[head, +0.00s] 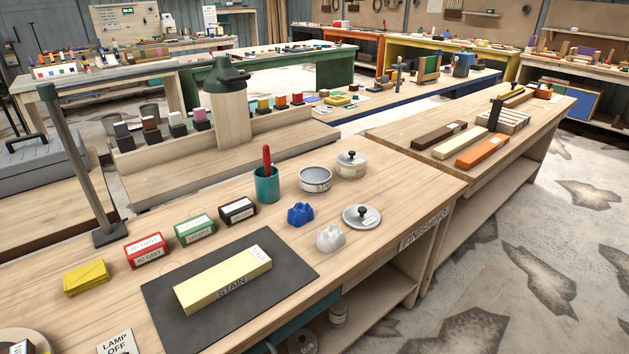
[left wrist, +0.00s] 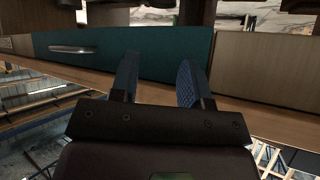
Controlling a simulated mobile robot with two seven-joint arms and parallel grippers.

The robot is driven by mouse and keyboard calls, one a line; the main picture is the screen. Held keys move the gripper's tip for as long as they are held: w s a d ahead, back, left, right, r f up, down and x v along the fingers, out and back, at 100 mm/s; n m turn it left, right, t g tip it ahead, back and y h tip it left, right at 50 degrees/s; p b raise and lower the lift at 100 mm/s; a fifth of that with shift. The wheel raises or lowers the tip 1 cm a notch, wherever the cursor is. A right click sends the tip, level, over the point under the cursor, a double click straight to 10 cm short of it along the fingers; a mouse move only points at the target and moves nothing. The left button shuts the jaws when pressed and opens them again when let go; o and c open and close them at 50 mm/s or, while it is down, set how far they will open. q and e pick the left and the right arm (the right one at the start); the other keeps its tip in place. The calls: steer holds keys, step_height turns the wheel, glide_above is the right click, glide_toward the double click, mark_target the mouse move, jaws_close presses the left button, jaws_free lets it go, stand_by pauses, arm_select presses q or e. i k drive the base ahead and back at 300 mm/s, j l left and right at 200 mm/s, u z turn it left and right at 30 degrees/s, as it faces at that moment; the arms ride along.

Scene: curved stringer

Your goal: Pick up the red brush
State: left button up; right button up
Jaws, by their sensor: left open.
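The red brush (head: 267,156) stands upright in a teal cup (head: 266,187) on the finishing bench. Only its red handle shows above the rim; the lower part is hidden in the cup. My left gripper (left wrist: 158,72) shows in the left wrist view with its two blue-padded fingers spread and nothing between them. Beyond the fingers is a teal drawer front (left wrist: 170,50) with a metal handle (left wrist: 70,49). The brush is not in that view. Neither gripper shows in the head view.
Close to the cup are a black box (head: 238,211), a grey tin (head: 315,179), a lidded tin (head: 351,164) and a blue lump (head: 300,214). A pale wood block (head: 223,279) lies on a dark mat (head: 290,262). A lamp post (head: 80,165) stands at left.

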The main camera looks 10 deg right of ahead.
mark_target(266, 157)
steer(key=l+u, duration=0.15)
steer(key=u, duration=0.35)
steer(key=l+u, duration=0.2)
steer(key=u, duration=0.25)
steer(key=l+u, duration=0.2)
steer(key=u, duration=0.3)
steer(key=l+u, duration=0.25)
steer(key=l, duration=0.15)
steer(key=k+l+u, duration=0.25)
steer(key=l, duration=0.15)
steer(key=i+l, duration=0.05)
steer(key=i, duration=0.05)
